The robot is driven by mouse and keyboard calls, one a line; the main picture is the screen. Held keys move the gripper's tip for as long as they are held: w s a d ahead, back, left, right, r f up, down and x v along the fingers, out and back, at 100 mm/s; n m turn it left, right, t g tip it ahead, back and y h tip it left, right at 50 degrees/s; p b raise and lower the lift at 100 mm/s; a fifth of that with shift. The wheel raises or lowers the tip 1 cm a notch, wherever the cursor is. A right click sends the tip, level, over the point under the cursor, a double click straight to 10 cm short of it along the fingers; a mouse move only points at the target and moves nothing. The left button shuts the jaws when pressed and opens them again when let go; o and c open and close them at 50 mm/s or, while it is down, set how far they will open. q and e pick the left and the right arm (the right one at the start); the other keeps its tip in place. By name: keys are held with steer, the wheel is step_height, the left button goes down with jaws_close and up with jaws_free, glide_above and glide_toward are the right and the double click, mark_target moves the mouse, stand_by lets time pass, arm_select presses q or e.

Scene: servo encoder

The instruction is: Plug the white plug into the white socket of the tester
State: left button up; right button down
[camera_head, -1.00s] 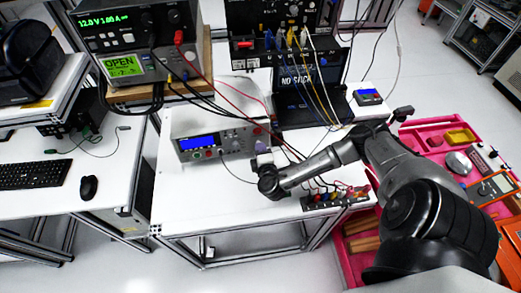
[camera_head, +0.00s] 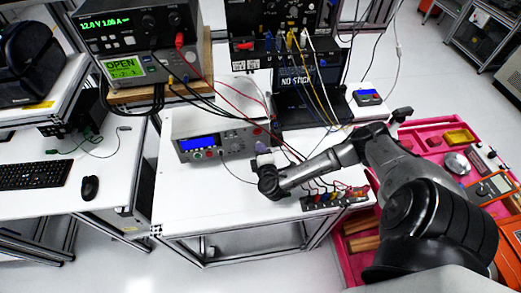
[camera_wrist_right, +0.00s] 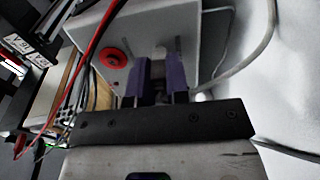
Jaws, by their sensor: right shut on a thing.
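The tester (camera_head: 215,138) is a light box with a blue display, standing on the white bench. My right gripper (camera_head: 263,149) is at the tester's right side in the head view. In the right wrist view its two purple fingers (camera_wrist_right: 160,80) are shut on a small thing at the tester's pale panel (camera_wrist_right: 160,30). That thing is likely the white plug, mostly hidden between the fingers. A red round socket (camera_wrist_right: 113,57) shows left of the fingers. The white socket is not visible, and I cannot tell whether the plug is in it. My left gripper is out of view.
Red and black cables (camera_head: 225,97) cross above the tester. A strip with coloured leads (camera_head: 335,196) lies at the bench's front right. A laptop (camera_head: 307,95) and a small device with a blue screen (camera_head: 368,97) stand behind. The bench front (camera_head: 200,205) is clear.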

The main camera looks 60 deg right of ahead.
steer(key=shift+w+d, duration=0.1)
stand_by(0.7)
steer(key=c, duration=1)
jaws_free()
steer(key=p+v, duration=0.4)
steer(key=v, duration=0.3)
